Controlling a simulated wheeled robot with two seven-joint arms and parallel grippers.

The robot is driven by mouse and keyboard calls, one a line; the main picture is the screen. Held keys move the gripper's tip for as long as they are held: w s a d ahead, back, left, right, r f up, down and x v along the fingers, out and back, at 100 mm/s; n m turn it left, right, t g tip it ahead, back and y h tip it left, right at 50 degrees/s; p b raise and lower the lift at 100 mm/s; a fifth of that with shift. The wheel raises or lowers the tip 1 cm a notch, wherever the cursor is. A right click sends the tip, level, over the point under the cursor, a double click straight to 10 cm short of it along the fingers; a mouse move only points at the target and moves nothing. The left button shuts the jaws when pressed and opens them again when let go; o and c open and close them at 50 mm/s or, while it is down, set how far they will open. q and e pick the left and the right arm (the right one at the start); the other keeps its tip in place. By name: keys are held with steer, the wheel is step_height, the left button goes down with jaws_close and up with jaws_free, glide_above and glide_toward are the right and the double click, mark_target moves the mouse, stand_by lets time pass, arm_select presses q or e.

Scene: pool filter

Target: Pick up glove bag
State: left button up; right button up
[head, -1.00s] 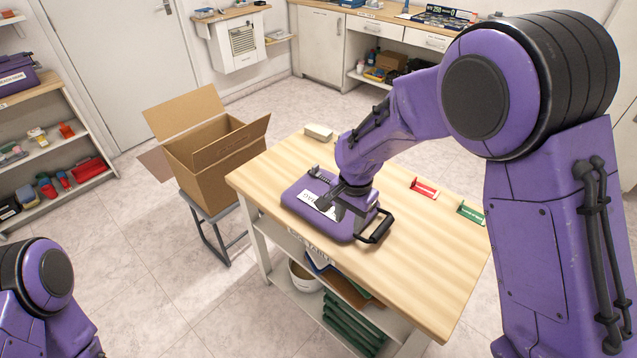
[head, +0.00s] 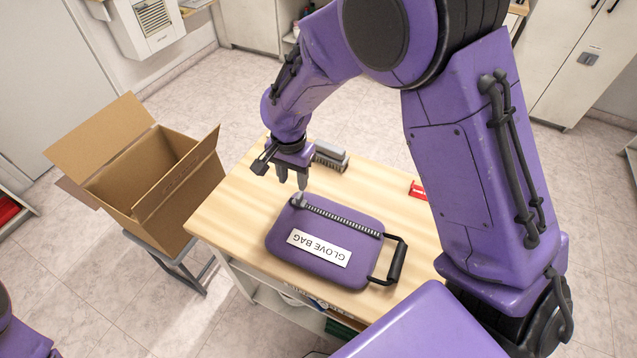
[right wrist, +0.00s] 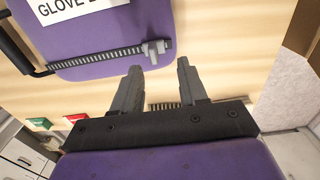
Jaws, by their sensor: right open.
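The purple glove bag (head: 290,262) lies flat on the wooden table, its white "GLOVE BAG" label facing up. A ribbed zipper strip runs along its far edge, with a grey slider at the strip's left end. Its black handle (head: 393,262) sticks out at the right. My right gripper (head: 292,183) is above the table, just beyond the slider end of the bag. In the right wrist view its open fingers (right wrist: 158,85) are apart and empty, with the bag (right wrist: 115,38) and slider close ahead. My left gripper is out of view.
An open cardboard box (head: 165,180) stands on a stool left of the table (head: 222,218). A grey brush (head: 330,157) lies on the table behind my right gripper, and a red item (head: 418,190) lies farther right. The table's left corner is clear.

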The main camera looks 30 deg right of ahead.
mark_target(299, 200)
steer(key=s+f, duration=0.2)
steer(key=shift+s+d+f+p, duration=0.1)
steer(key=shift+s+f+p, duration=0.1)
steer(key=shift+s+p, duration=0.2)
steer(key=f, duration=0.1)
steer(key=w+f, duration=0.1)
steer(key=f, duration=0.1)
steer(key=w+f, duration=0.1)
steer(key=shift+w+f, duration=0.1)
steer(key=shift+f, duration=0.3)
steer(key=shift+s+r, duration=0.25)
steer(key=shift+s, duration=0.15)
steer(key=shift+s+r, duration=0.1)
steer(key=c, duration=0.4)
jaws_close()
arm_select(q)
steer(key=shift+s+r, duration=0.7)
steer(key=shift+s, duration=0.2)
arm_select(e)
steer(key=shift+s+f, duration=0.2)
steer(key=shift+f, duration=0.05)
